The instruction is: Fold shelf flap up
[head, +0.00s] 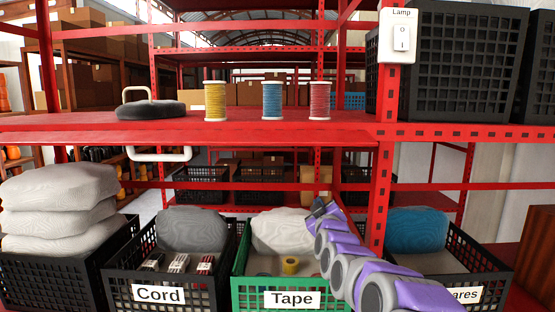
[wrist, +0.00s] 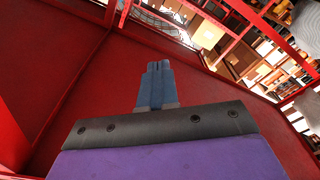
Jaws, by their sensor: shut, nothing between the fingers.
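The red shelf board (head: 260,127) runs across the middle of the head view and lies level. A white handle (head: 160,154) hangs at its front edge on the left. I cannot tell where a hinged flap begins on the board.
Yellow, blue and red spools (head: 215,101) and a dark round lid with a handle (head: 150,108) stand on the board. Below are crates, including the green Tape crate (head: 240,262) and Cord crate (head: 115,270). A red post with a lamp switch (head: 400,38) stands right.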

